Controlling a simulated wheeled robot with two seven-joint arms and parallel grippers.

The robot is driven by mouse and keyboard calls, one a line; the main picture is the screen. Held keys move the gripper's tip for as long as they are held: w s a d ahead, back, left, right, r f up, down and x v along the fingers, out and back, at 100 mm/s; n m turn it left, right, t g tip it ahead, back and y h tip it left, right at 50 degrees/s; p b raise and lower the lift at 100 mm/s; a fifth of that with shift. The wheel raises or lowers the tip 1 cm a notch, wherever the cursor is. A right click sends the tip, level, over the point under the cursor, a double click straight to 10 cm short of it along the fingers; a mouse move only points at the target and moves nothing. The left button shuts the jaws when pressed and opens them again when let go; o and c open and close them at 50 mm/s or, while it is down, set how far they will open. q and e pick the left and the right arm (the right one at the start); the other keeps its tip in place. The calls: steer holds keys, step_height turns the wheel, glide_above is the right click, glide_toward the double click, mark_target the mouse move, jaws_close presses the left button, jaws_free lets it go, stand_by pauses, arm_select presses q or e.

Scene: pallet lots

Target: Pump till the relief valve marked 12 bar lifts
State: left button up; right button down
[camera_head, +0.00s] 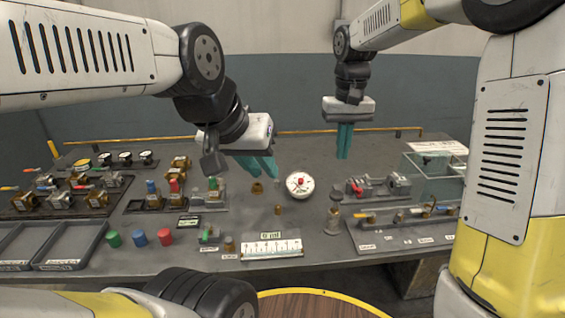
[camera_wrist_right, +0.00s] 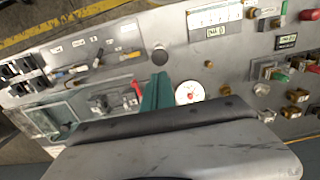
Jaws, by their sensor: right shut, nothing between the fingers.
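A white dial gauge (camera_head: 300,185) with a red centre stands mid-bench; it also shows in the right wrist view (camera_wrist_right: 189,92). A grey pump-like unit (camera_head: 385,186) with a red-tipped handle lies to its right. Brass valve bodies with blue (camera_head: 151,187), red (camera_head: 174,186) and green (camera_head: 213,184) tops stand left of centre; I cannot read a 12 bar marking. My right gripper (camera_head: 344,156) is shut and empty above the bench, between gauge and pump unit. My left gripper (camera_head: 263,170) hangs above the bench left of the gauge; its finger gap is unclear.
Green (camera_head: 113,238), blue (camera_head: 139,236) and red (camera_head: 165,236) caps stand near the front edge. Empty grey trays (camera_head: 72,244) are at left. A white scale plate (camera_head: 271,247) lies front centre. A clear box (camera_head: 432,178) is at right. A yellow rail (camera_head: 310,132) runs behind.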

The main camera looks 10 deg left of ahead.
mark_target(337, 194)
stand_by(0.4)
step_height(337, 194, up, 3)
steer(key=shift+r, duration=0.15)
steer(key=shift+d, duration=0.1)
step_height(337, 194, down, 14)
steer(key=shift+s+f, duration=0.1)
steer(key=shift+s, duration=0.05)
stand_by(0.6)
steer(key=shift+f, duration=1.8)
steer(key=shift+s, duration=0.1)
